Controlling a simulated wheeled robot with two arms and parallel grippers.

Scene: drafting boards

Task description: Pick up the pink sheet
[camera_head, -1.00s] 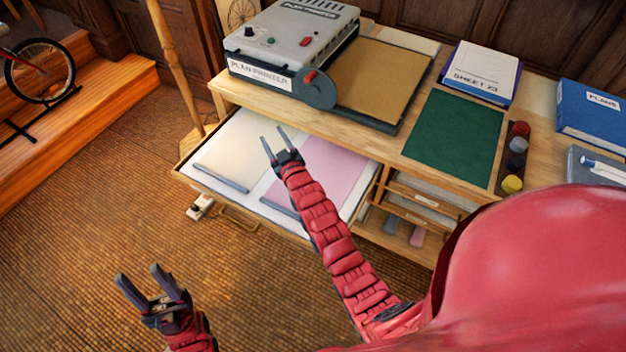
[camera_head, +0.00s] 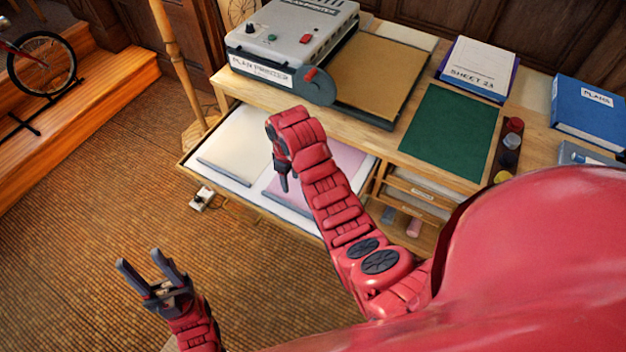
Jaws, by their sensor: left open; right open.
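The pink sheet (camera_head: 347,160) lies flat in the open drawer under the plan printer, on the drawer's right part. My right forearm crosses in front of it and hides much of it. My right gripper (camera_head: 284,186) points down over the drawer, near the left edge of the pink sheet. It shows side-on and looks empty; I cannot tell its height above the sheet. My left gripper (camera_head: 140,258) is open and empty above the floor at the lower left, well away from the drawer.
A cream sheet (camera_head: 232,148) lies in the drawer's left part. Above are the plan printer (camera_head: 290,45), a green mat (camera_head: 450,130), a white-covered pad (camera_head: 480,68) and a blue binder (camera_head: 590,110).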

